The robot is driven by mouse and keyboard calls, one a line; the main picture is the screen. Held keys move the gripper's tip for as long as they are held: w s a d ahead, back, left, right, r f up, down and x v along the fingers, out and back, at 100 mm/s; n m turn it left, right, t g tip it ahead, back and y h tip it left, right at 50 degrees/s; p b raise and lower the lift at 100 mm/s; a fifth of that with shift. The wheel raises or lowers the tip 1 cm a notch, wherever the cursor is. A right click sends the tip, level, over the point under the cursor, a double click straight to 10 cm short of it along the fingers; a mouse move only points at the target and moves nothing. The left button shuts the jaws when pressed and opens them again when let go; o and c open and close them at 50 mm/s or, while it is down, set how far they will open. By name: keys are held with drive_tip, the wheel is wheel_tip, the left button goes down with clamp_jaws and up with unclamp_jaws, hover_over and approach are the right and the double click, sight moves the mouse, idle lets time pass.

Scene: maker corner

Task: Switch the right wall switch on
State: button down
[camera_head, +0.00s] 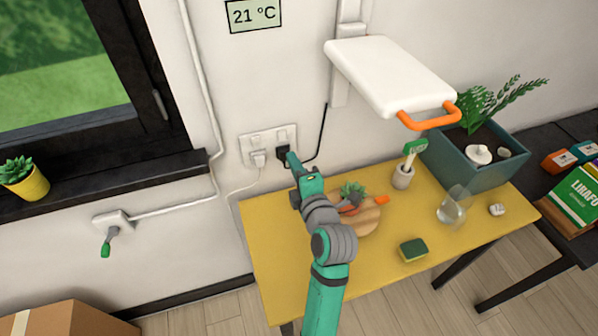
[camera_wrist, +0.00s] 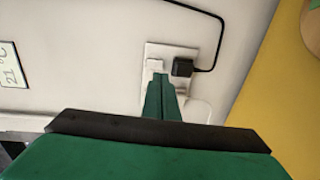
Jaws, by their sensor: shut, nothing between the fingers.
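A white double socket plate (camera_head: 247,150) with switches is on the wall behind the yellow table; it also shows in the wrist view (camera_wrist: 186,52). A black plug (camera_head: 282,152) sits in its right half, a white plug (camera_head: 258,158) in its left. In the wrist view, the small white right switch (camera_wrist: 155,64) lies beside the black plug (camera_wrist: 183,67). I cannot tell which way the switch is tipped. My gripper (camera_head: 291,158) is shut and empty, its fingertips (camera_wrist: 163,79) close to this switch. I cannot tell whether they touch it. The fingers partly hide the plate.
The yellow table (camera_head: 268,230) holds a round board (camera_head: 368,222) with vegetables, a sponge (camera_head: 413,250), a glass (camera_head: 452,207) and a planter (camera_head: 470,165). A white panel with an orange handle (camera_head: 428,118) juts from the wall. A black cable (camera_wrist: 220,40) runs from the black plug.

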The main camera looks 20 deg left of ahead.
sight(282, 141)
drive_tip(key=x, duration=0.7)
drive_tip(key=shift+s, duration=0.1)
drive_tip(key=shift+w+a+f, duration=0.1)
drive_tip(key=shift+w+a, duration=0.05)
drive_tip(key=shift+w, duration=0.05)
drive_tip(key=shift+s, duration=0.1)
drive_tip(key=shift+f, duration=0.1)
drive_tip(key=f+v, duration=0.3)
drive_tip(key=v, duration=1)
drive_tip(key=shift+s+d, duration=0.4)
drive_tip(key=shift+f, duration=0.1)
